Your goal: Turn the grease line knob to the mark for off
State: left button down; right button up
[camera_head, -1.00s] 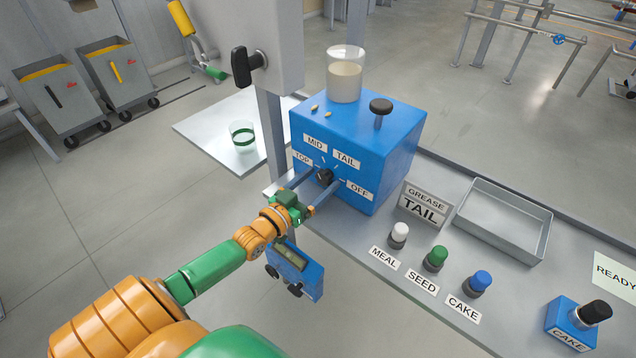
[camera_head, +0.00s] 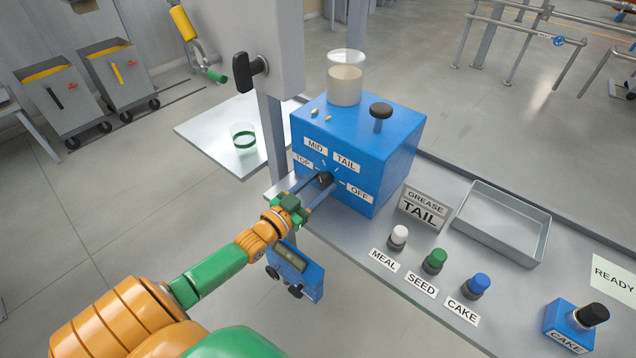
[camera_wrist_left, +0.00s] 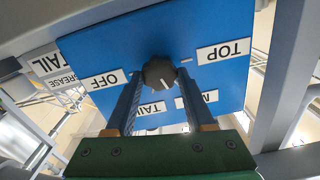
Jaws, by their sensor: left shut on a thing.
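The grease line knob (camera_head: 325,179) is a small black dial on the front of a blue box (camera_head: 388,165). Around it are the labels TOP (camera_head: 303,160), MID (camera_head: 315,146), TAIL (camera_head: 346,161) and OFF (camera_head: 359,192). My left gripper (camera_head: 322,183) is shut on the knob, one finger on each side. In the left wrist view the knob (camera_wrist_left: 159,72) sits between the fingertips. Its white line points down and slightly right, towards the TAIL and MID side, away from OFF. The exact mark is partly hidden by the fingers. My right gripper is not in view.
A sign reading GREASE TAIL (camera_head: 424,206) stands right of the box. White, green and blue knobs (camera_head: 435,261) and an empty metal tray (camera_head: 503,222) are on the bench. A beaker (camera_head: 345,78) and a black-topped post (camera_head: 380,113) are on top of the box.

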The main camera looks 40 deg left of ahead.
pick_arm(q)
jog(key=m+p, duration=0.1)
jog(key=m, duration=0.3)
jog(key=shift+m, duration=0.3)
jog(key=m, duration=0.5)
jog(key=shift+d+f, duration=0.1)
jog(key=shift+f, duration=0.05)
jog(key=m+b, duration=0.1)
jog(key=m, duration=0.4)
jog(key=shift+f+m, duration=0.15)
jog(key=shift+m, duration=0.25)
jog(key=m+b, duration=0.1)
jog(key=m, duration=0.4)
jog(key=shift+m+b, duration=0.4)
jog(key=shift+c, duration=1.3)
grip_release()
jog(key=s, duration=0.7)
jog(key=shift+a, duration=0.3)
